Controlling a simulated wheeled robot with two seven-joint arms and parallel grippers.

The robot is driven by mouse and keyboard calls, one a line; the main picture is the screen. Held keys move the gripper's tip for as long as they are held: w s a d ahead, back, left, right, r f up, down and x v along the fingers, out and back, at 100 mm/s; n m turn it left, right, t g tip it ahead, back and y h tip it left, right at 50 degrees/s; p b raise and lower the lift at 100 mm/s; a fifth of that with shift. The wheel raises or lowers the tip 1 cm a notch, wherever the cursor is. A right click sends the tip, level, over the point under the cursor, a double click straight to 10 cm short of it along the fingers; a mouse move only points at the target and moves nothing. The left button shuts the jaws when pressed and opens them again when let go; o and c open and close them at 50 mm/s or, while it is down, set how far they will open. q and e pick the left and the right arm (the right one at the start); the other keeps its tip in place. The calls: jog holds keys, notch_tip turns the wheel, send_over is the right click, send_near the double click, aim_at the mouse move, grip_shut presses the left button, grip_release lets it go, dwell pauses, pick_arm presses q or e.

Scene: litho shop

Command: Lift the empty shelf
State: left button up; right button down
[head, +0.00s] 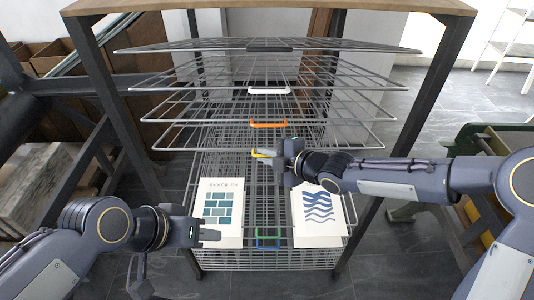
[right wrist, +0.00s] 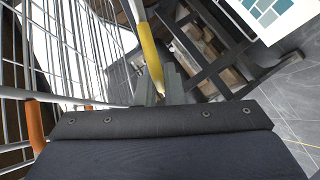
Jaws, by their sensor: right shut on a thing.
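A wire drying rack holds stacked shelves with coloured front handles. The upper shelves carry a black handle (head: 270,49), a white handle (head: 269,91) and an orange handle (head: 268,124), and they look bare. My right gripper (head: 277,156) is shut on the yellow handle (head: 262,154), whose bar also runs between the fingers in the right wrist view (right wrist: 149,52). Two prints, a teal brick one (head: 219,212) and a blue wave one (head: 318,212), lie lower down near the green handle (head: 268,233). My left gripper (head: 197,233) is beside the brick print; its jaw opening is unclear.
The rack stands under a wooden-topped table frame (head: 270,5) with dark legs on both sides. A blue handle (head: 266,247) sits just under the green one. Shelving with cardboard boxes (head: 48,55) is at left, and a green piece of equipment (head: 480,140) is at right.

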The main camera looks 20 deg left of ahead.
jog(key=c, duration=1.5)
grip_release()
jog(key=shift+c, duration=0.2)
jog(key=shift+d, duration=0.1)
jog(key=p+v, duration=0.2)
jog(key=v, duration=0.5)
jog(key=shift+s+d, duration=0.15)
jog(key=shift+d, duration=0.15)
jog(key=shift+r, duration=0.1)
